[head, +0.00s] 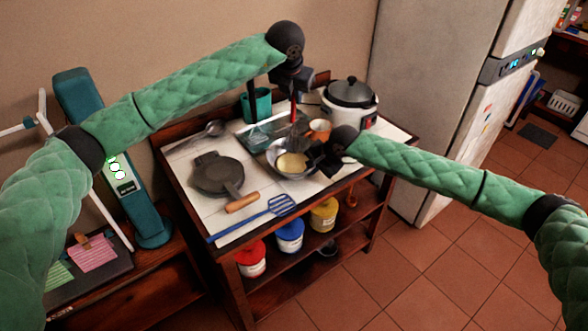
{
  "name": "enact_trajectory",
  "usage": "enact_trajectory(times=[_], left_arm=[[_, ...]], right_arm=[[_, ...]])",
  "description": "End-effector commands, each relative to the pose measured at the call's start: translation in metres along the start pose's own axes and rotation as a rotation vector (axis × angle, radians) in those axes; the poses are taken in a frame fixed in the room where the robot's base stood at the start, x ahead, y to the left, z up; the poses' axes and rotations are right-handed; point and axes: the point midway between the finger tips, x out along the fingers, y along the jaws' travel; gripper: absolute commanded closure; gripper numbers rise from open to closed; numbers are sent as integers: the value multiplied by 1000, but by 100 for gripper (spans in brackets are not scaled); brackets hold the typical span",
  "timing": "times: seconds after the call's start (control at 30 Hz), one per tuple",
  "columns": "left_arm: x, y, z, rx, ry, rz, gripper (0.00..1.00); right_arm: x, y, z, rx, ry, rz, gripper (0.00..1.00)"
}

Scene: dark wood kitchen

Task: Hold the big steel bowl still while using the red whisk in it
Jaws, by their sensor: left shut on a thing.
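The big steel bowl (290,175) stands on the white worktop with something pale yellow in it. My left gripper (297,98) is above the bowl and shut on the red whisk (300,122). The whisk hangs down toward the back of the bowl; its lower end is hard to make out. My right gripper (316,158) is at the bowl's right rim. Its fingers are dark and small here, so I cannot tell whether they are open or shut on the rim.
A dark waffle-iron-like pan (216,174) with a wooden handle and a blue spatula (250,219) lie left of the bowl. An orange cup (319,127) and a rice cooker (349,100) stand behind and right. A teal container (258,104) is at the back.

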Motion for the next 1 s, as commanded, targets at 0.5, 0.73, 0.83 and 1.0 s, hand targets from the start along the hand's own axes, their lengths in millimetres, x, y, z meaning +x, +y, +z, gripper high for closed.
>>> enact_trajectory(times=[0.5, 0.73, 0.83, 1.0], left_arm=[[-35, 2, 15, 0, -2, 0, 100], [-42, 2, 18, 1, 0, 0, 100], [-42, 2, 18, 1, 0, 0, 100], [-42, 2, 17, 0, 0, 0, 100]], right_arm=[[0, 0, 0, 0, 0, 0, 100], [0, 0, 0, 0, 0, 0, 100], [0, 0, 0, 0, 0, 0, 100], [0, 0, 0, 0, 0, 0, 100]])
